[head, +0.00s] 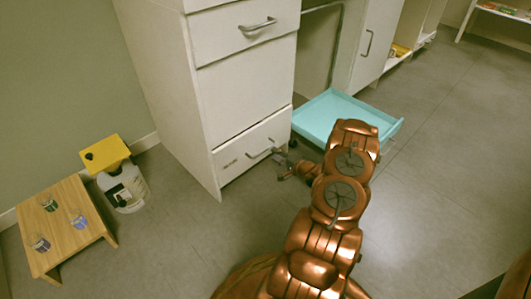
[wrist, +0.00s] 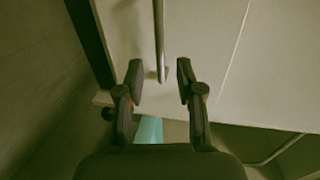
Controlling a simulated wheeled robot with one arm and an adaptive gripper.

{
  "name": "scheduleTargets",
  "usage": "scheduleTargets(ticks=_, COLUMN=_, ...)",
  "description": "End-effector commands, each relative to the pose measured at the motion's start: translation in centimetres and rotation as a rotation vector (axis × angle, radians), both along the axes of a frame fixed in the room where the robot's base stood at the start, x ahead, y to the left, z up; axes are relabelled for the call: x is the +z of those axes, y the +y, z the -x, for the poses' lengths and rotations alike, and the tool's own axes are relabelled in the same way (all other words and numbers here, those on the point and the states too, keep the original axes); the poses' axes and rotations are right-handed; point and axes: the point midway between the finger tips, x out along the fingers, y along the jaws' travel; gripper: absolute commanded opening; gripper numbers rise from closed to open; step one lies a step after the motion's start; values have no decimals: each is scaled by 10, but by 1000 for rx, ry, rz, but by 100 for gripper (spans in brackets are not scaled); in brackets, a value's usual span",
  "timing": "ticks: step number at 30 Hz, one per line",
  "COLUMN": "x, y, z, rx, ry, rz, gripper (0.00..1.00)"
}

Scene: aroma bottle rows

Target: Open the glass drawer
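A white cabinet (head: 245,90) has a bottom drawer (head: 231,163) with a small label and a metal bar handle (head: 259,152). Its front looks flush with the cabinet, so it appears closed. I cannot read which drawer is the glass one. My gripper (head: 282,160) is at the right end of this handle in the head view. In the wrist view my gripper (wrist: 160,76) is open, its two fingers apart. The handle (wrist: 159,38) runs down toward the gap between them. I cannot tell whether either finger touches it.
A shallow teal tray (head: 345,112) sits low to the right of the cabinet, close to my arm. An upper drawer (head: 240,30) also looks closed. A wooden stand (head: 58,225) with small glass jars and a yellow-topped container (head: 127,190) are at left. Floor in front is clear.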

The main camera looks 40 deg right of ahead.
Motion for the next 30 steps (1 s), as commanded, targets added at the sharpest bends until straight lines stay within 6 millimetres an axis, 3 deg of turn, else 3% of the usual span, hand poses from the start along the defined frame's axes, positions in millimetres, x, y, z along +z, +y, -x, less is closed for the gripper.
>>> scheduleTargets(ticks=9, x=-12, y=-1, z=-45, rx=1, ry=2, rz=6, gripper=37)
scheduleTargets(ticks=15, x=-15, y=-1, z=-64, rx=1, ry=3, rz=4, gripper=37)
scheduleTargets(ticks=26, x=-14, y=-1, z=-69, rx=1, ry=3, rz=3, gripper=37)
scheduleTargets(ticks=30, x=-14, y=-1, z=-69, rx=0, ry=3, rz=3, gripper=24)
